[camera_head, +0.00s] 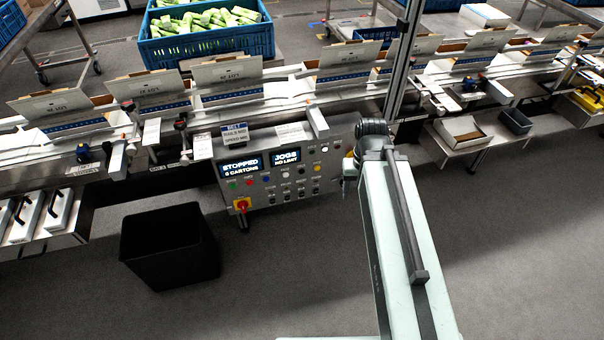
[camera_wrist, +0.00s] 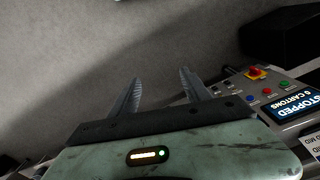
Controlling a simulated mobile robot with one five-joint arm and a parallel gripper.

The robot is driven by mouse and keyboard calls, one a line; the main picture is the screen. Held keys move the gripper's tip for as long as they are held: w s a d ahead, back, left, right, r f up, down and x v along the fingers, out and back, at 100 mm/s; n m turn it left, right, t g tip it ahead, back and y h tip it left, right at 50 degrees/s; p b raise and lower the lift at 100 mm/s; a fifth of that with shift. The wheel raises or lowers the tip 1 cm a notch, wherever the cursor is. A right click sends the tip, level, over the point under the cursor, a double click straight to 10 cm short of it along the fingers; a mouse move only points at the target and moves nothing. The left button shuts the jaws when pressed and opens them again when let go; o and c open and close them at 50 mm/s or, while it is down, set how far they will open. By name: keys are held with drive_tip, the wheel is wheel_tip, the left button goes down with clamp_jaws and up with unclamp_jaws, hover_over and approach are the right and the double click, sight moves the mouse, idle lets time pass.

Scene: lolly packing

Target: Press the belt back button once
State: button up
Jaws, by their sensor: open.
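The control panel (camera_head: 280,170) is a grey box on the front of the conveyor, with two lit screens and rows of small coloured buttons. The left screen (camera_head: 242,166) reads STOPPED and a carton count; the right one (camera_head: 286,157) reads JOGS, NO LIMIT. The button labels are too small to read, so I cannot tell which is belt back. My gripper (camera_wrist: 160,80) is open and empty over the grey floor in the wrist view, with the panel's buttons (camera_wrist: 267,91) to its right.
A red stop knob on a yellow base (camera_head: 242,204) sits at the panel's lower left. A black bin (camera_head: 168,250) stands on the floor at left. The conveyor carries several open cartons (camera_head: 153,92). A blue crate (camera_head: 208,47) of green packs stands behind. Floor before the panel is clear.

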clamp_jaws()
idle(1.5)
